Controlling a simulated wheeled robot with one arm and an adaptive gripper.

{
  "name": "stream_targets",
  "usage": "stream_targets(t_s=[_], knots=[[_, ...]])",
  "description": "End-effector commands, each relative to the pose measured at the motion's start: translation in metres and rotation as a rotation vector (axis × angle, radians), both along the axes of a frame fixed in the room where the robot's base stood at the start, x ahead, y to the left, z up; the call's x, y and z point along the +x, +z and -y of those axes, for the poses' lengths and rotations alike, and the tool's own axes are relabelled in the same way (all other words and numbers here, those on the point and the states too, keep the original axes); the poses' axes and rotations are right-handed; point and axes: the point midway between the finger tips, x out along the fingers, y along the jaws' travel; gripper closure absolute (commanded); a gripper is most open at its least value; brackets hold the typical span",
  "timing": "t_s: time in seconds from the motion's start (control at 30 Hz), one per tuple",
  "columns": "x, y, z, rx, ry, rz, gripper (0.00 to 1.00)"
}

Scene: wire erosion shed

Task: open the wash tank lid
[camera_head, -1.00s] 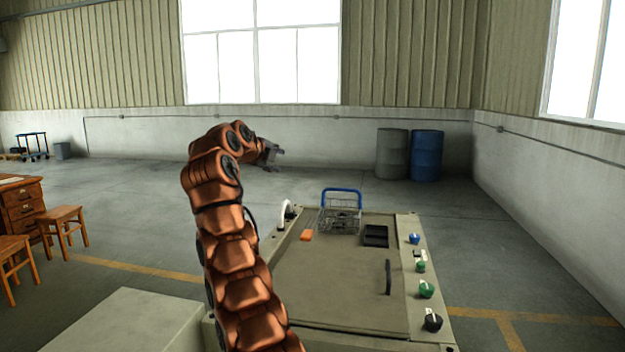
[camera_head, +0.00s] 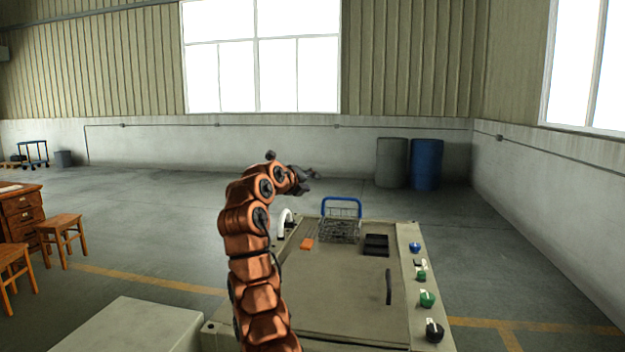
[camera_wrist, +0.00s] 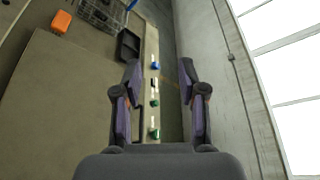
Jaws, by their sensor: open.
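The wash tank (camera_head: 411,270) stands in front of me in the head view. Its flat olive-grey lid (camera_head: 335,290) lies closed on top, with a dark upright bar handle (camera_head: 389,287) near its right side. My gripper (camera_head: 316,181) is open and empty, raised above and beyond the tank's back left part, apart from the handle. In the wrist view my gripper (camera_wrist: 160,85) has its two fingers spread, with the knob strip behind them. Part of the lid (camera_wrist: 60,110) shows at the left there.
A wire basket with a blue handle (camera_head: 341,220), an orange block (camera_head: 307,244) and a black tray (camera_head: 376,244) sit at the tank's back. Knobs (camera_head: 427,299) line the right edge. Drums (camera_head: 426,165) stand far behind.

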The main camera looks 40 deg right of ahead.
Motion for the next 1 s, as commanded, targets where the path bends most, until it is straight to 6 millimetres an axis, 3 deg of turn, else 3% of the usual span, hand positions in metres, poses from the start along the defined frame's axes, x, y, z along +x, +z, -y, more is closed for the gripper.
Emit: stream_targets(t_s=[0.2, 0.57, 1.0], knots=[[0.006, -0.004, 0.021, -0.002, 0.001, -0.001, 0.59], [0.008, -0.006, 0.025, -0.002, 0.003, 0.000, 0.59], [0.008, -0.007, 0.025, -0.002, 0.002, -0.001, 1.00]])
